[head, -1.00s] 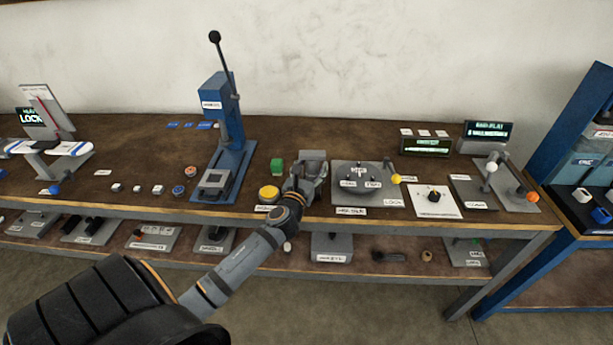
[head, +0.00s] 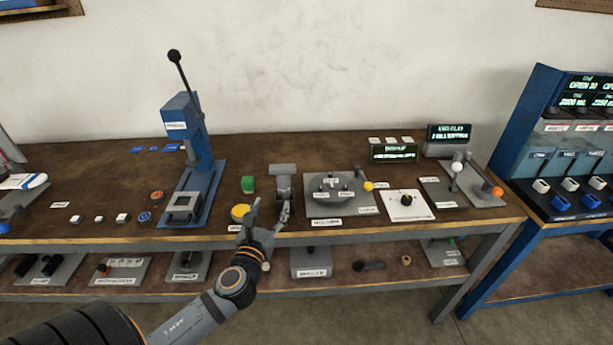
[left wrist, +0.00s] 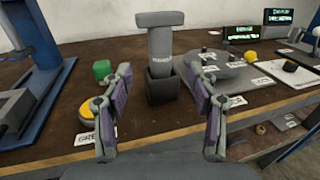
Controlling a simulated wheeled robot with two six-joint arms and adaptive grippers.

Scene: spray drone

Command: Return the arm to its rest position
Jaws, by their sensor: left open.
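My left arm comes in from the lower left in the head view. Its gripper (head: 268,215) is at the front edge of the workbench, just in front of a grey block-like fixture (head: 283,183). In the left wrist view the two fingers (left wrist: 160,110) are spread apart with nothing between them. Beyond them stands the grey fixture (left wrist: 164,60), a labelled upright with a wider top in a dark square socket, apart from the fingers. My right gripper is not in view.
The workbench (head: 330,233) holds a blue lever press (head: 190,150), a yellow button (head: 240,211), a green block (head: 248,184) and a grey dial plate (head: 337,207). A lower shelf (head: 340,285) holds more parts. A blue rack (head: 545,150) stands at the right. Open floor lies in front.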

